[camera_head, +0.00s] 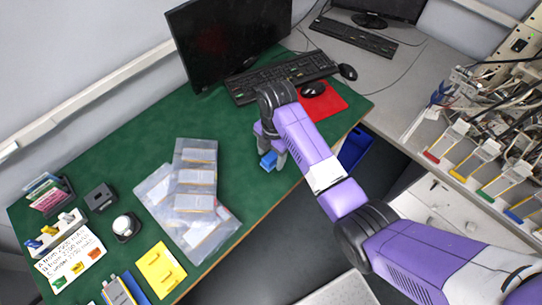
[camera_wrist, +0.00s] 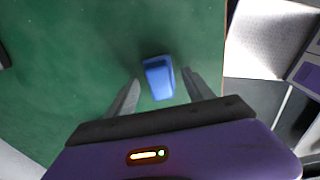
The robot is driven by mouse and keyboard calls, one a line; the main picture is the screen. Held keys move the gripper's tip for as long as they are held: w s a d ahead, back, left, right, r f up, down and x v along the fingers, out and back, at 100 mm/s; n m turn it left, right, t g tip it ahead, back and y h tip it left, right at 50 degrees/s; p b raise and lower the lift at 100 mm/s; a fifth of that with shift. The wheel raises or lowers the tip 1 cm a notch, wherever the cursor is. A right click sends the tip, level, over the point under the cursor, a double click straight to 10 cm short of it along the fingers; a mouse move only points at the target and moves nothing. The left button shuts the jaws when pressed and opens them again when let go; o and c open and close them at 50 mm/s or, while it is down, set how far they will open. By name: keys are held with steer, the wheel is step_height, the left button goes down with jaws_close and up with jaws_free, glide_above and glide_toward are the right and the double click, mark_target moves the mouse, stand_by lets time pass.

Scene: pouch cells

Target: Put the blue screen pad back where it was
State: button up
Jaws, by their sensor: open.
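The blue screen pad (camera_head: 268,160) is on the green table mat near the front edge, partly hidden by my gripper in the head view. In the wrist view the blue pad (camera_wrist: 158,77) shows as a small block with a darker top, lying between and just beyond my fingertips. My gripper (camera_wrist: 160,88) is open, with one finger on each side of the pad and green mat visible between each finger and it. In the head view my gripper (camera_head: 269,153) points down over the pad. I cannot tell its exact height above the mat.
A monitor (camera_head: 226,42), keyboard (camera_head: 280,75), and a mouse on a red mouse pad (camera_head: 324,103) lie behind my gripper. Clear pouches (camera_head: 195,177) lie to the left. A white labelled board (camera_head: 70,256) and small items are far left. Bare green mat lies between pouches and gripper.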

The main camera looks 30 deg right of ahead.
mark_target(273, 155)
step_height(273, 155, up, 11)
steer(key=p, duration=0.1)
steer(key=shift+w+d+p, duration=0.15)
steer(key=shift+d+p, duration=0.15)
steer(key=shift+d, duration=0.1)
stand_by(0.4)
